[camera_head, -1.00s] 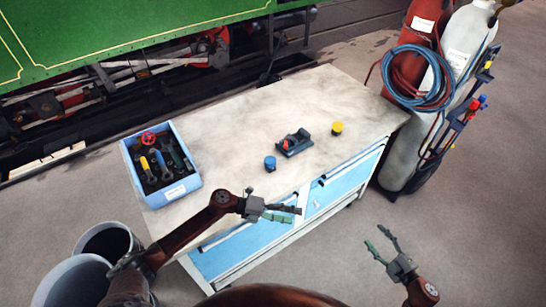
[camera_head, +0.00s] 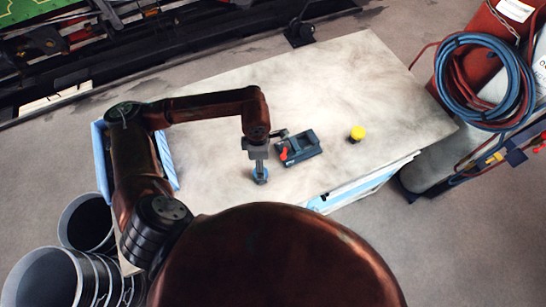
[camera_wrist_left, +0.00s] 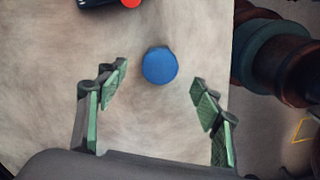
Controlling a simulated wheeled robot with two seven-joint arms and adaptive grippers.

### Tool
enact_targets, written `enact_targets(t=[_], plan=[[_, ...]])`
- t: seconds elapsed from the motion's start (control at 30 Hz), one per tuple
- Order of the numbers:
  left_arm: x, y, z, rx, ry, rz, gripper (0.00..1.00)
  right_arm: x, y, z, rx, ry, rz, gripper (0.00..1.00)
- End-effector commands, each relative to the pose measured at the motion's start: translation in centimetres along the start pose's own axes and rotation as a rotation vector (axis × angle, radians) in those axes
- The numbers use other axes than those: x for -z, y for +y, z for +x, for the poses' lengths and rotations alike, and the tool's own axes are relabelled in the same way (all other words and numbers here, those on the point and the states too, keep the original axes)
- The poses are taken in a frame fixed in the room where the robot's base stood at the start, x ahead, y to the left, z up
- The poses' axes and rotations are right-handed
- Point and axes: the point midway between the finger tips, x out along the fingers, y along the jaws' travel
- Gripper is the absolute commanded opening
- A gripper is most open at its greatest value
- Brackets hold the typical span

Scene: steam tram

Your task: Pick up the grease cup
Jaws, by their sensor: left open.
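A small round blue-topped cup (camera_head: 260,176) stands on the worktop near its front edge, partly covered by my left gripper (camera_head: 258,162). In the left wrist view the blue-topped cup (camera_wrist_left: 160,65) shows from above, between and slightly beyond the fingertips of the open left gripper (camera_wrist_left: 160,88). The fingers are apart from it on both sides. A yellow-topped cup (camera_head: 357,133) stands farther right on the worktop. Which of the two is the grease cup, I cannot tell. My right gripper is out of view.
The pale worktop (camera_head: 400,100) has a dark vise-like tool with a red part (camera_head: 301,149) right beside the blue-topped cup. A blue toolbox (camera_head: 167,160) is mostly hidden behind my left arm. Gas cylinders with hoses (camera_head: 480,85) stand at right, buckets (camera_head: 50,280) at lower left.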

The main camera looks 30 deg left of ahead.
Motion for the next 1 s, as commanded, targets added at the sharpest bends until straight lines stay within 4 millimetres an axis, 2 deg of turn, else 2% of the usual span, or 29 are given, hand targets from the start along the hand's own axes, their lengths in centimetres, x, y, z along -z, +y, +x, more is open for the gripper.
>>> enact_targets(t=[0.03,0.13,0.37,0.63,0.93,1.0], plan=[[0.4,0.0,0.1,-0.011,0.01,0.005,0.6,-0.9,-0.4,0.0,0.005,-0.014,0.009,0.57],[0.6,-0.1,0.9,-0.015,0.016,0.008,0.6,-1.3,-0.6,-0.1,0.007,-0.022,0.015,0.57],[0.1,0.5,3.5,-0.007,0.017,0.011,0.6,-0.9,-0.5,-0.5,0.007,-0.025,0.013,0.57],[0.1,0.6,7.3,-0.006,0.018,0.009,0.6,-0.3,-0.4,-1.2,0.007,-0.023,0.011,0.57],[0.1,0.6,8.0,-0.007,0.016,0.011,0.6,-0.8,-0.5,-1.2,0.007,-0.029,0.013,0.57],[0.1,0.6,8.0,-0.007,0.016,0.011,0.56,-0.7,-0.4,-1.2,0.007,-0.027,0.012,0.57]])
